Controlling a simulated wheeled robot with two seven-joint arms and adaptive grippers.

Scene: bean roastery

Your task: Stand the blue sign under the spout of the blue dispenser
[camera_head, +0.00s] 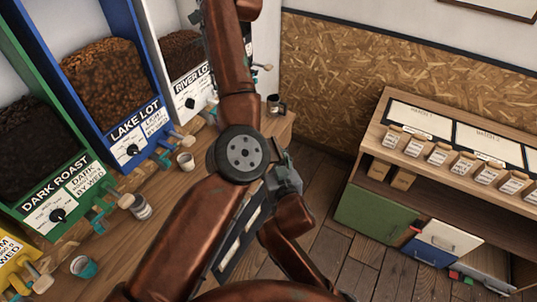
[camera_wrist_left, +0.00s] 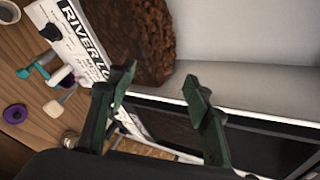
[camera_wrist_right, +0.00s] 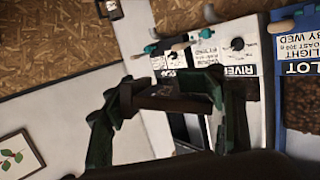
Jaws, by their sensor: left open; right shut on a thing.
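The blue dispenser (camera_head: 128,145) is labelled LAKE LOT and stands between the green and white ones. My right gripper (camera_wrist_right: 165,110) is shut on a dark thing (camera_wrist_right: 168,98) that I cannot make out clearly. I cannot clearly identify the blue sign in any view.
A green dispenser (camera_head: 40,175) and a white one (camera_head: 190,88) flank the blue one. A shelf with several packets (camera_head: 438,156) is at right. Open floor (camera_head: 345,245) lies between.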

